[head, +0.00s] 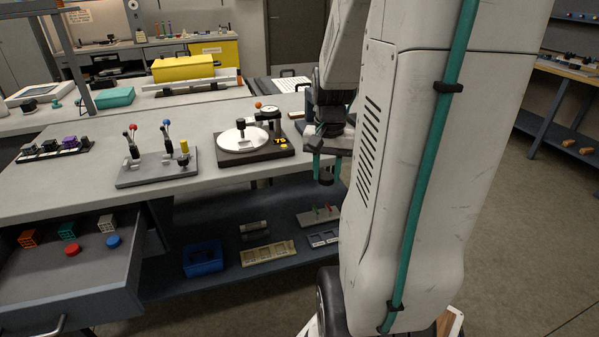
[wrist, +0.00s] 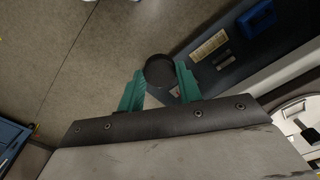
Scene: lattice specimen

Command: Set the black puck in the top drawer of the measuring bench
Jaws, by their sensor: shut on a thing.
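My gripper (head: 326,169) hangs in front of the bench's front edge, right of the dial gauge stand. Its teal fingers are shut on the black puck (head: 326,179), held in the air. In the wrist view the puck (wrist: 159,69) sits between the two teal fingertips, with the floor and the lower shelf beyond. The measuring bench (head: 75,187) has a drawer (head: 60,285) pulled open at the lower left, well left of my gripper.
On the bench top stand a joystick fixture (head: 158,170) and a gauge stand (head: 255,150). The lower shelf holds a blue bin (head: 202,259) and a tan slotted tray (head: 268,253). The drawer's front half looks bare.

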